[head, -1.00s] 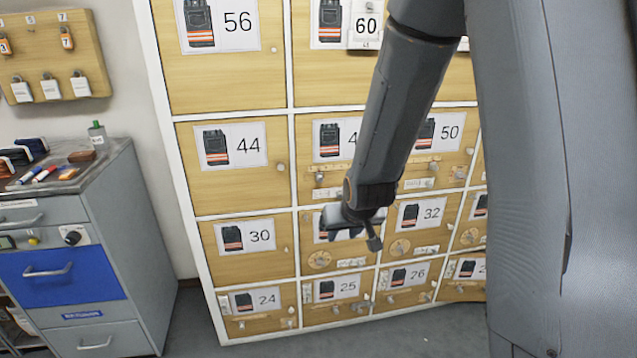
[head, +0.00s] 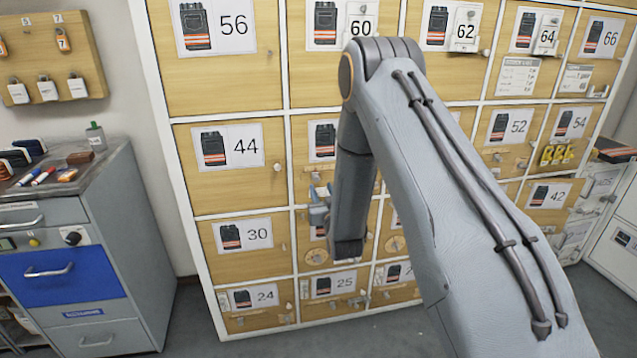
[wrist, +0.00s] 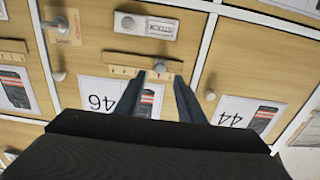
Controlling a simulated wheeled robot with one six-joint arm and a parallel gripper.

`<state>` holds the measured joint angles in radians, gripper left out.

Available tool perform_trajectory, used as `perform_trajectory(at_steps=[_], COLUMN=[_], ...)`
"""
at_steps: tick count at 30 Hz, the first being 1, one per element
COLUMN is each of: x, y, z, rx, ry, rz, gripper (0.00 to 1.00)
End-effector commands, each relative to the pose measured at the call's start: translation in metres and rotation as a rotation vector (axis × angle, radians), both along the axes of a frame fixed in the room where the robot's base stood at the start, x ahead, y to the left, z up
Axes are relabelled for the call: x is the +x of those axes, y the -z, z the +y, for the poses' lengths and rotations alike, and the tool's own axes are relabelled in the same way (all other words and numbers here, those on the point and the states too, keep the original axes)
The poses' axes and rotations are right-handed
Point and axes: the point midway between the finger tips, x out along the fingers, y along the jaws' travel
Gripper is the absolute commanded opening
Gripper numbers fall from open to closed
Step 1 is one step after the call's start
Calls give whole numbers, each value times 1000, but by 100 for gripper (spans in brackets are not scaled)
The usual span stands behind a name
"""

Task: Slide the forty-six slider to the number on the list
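The forty-six slider is a wooden strip with marks (wrist: 120,68) and a round metal knob (wrist: 160,66). In the wrist view, which is upside down, it sits beside the 46 label (wrist: 100,101). My gripper (wrist: 158,76) is open, its two fingertips apart on either side of the knob. I cannot tell whether they touch it. In the head view my gripper (head: 318,208) is at the 46 door, and my arm hides part of the door and label. Two printed sheets (head: 517,77) (head: 578,79) hang on the upper right doors; their writing is too small to read.
A labelled plate with a round knob (wrist: 147,26) is close to the slider. A second strip (wrist: 20,46) is on the neighbouring door. The 44 door (head: 232,160) is alongside. A grey drawer cabinet (head: 110,240) stands at the left, with floor between.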

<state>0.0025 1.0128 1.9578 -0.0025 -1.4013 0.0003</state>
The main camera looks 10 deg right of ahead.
Motion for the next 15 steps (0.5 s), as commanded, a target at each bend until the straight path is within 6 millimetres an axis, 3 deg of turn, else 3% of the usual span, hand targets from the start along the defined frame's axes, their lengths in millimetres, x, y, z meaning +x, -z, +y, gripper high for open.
perform_trajectory(at_steps=[6, 15], x=[34, 53], y=[-1, 0], z=[0, 0], rx=[0, 0], ry=[0, 0], rz=[-1, 1], gripper=[35, 35])
